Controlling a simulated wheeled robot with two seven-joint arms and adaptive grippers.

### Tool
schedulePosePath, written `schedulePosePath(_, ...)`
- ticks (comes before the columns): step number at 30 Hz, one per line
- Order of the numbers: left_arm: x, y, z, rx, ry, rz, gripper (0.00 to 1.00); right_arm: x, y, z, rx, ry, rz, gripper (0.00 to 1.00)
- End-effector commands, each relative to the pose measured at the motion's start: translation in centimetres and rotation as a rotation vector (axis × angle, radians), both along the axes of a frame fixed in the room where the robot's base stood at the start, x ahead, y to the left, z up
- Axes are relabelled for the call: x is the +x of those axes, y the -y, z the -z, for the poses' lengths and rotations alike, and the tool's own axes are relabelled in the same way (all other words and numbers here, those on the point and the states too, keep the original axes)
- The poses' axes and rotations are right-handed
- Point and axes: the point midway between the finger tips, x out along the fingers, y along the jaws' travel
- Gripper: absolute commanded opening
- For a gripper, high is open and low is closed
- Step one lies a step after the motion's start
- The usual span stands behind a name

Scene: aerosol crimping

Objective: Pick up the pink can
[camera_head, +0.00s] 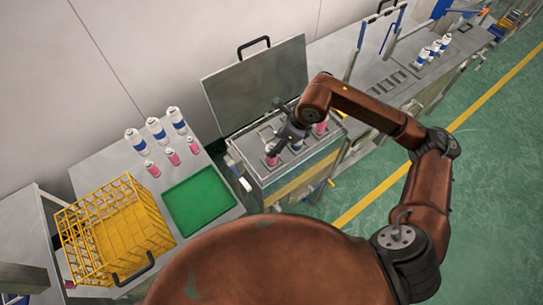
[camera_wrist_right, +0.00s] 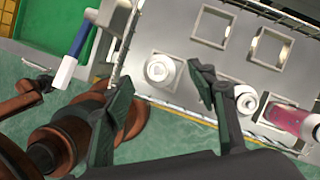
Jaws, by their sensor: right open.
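A pink can (camera_head: 272,159) stands in a slot at the left end of the open metal bath, and a second pink can (camera_head: 320,128) stands further right. My right gripper (camera_head: 285,142) is over the bath, close to the left pink can. In the right wrist view my right gripper (camera_wrist_right: 163,78) is open, its fingers apart on either side of a round white can top (camera_wrist_right: 160,69); that can's body is hidden from above. The other pink can (camera_wrist_right: 292,120) shows its pink side at the right, outside the fingers. My left gripper is not in view.
A white-topped can (camera_wrist_right: 245,101) stands beside the right finger. The bath's raised lid (camera_head: 258,85) is behind. On the left table are a yellow rack (camera_head: 120,232), a green tray (camera_head: 199,197), and several white-blue and pink cans. Empty square slots (camera_wrist_right: 212,26) are nearby.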

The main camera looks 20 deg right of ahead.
Motion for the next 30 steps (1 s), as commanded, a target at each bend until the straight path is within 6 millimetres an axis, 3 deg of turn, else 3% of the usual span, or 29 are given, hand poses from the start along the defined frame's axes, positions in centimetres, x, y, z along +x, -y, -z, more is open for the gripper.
schedulePosePath(12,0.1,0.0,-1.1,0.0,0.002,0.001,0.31,0.7,-1.2,4.9,0.005,-0.002,-0.001,0.52)
schedulePosePath(20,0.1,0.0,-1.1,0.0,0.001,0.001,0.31,0.8,-1.3,5.2,0.005,0.0,-0.001,0.52)
schedulePosePath(30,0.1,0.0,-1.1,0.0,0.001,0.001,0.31,0.8,-1.3,5.2,0.005,0.0,-0.001,0.3)
